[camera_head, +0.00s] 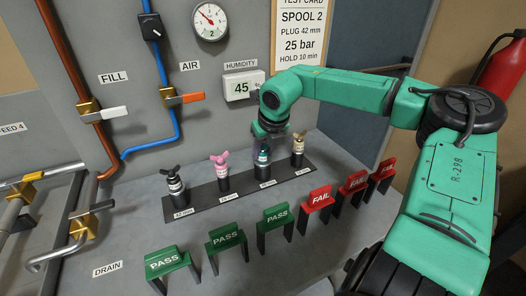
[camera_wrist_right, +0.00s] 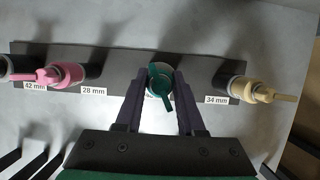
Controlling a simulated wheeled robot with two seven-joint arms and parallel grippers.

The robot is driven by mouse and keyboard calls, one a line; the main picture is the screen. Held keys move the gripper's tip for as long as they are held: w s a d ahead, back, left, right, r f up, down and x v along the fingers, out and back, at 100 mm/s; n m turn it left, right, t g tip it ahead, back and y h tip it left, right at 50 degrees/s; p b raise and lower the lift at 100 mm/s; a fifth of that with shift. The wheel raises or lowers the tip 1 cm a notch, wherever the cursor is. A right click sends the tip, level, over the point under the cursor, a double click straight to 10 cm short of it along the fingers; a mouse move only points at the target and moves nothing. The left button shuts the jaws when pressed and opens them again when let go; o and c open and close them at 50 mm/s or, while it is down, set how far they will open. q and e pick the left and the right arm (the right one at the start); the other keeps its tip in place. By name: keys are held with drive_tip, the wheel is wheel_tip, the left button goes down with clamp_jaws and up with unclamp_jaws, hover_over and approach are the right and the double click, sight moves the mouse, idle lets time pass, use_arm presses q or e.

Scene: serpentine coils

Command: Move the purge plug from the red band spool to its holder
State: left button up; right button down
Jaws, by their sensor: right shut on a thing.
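The teal plug (camera_head: 263,157) stands upright at the third position of the dark holder rack (camera_head: 203,191). My right gripper (camera_head: 262,146) reaches down over it from above, shut on it. In the right wrist view the plug's teal handle (camera_wrist_right: 161,84) sits between the two dark fingers. Whether the plug is fully seated cannot be told. A black plug (camera_head: 175,184), a pink plug (camera_head: 221,171) and a yellow plug (camera_head: 298,149) stand at the other positions. The red band spool cannot be made out. My left gripper is not in view.
Green PASS tags (camera_head: 225,237) and red FAIL tags (camera_head: 317,198) stand in a row in front of the rack. The panel behind has a FILL valve (camera_head: 101,112), an AIR valve (camera_head: 180,97) and a gauge (camera_head: 209,21). A red extinguisher (camera_head: 501,69) is at right.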

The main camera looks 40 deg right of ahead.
drive_tip(key=shift+f, duration=0.1)
drive_tip(key=shift+c, duration=2.2)
unclamp_jaws()
drive_tip(key=b+v, duration=0.1)
drive_tip(key=v, duration=1.3)
drive_tip(key=shift+r, duration=0.3)
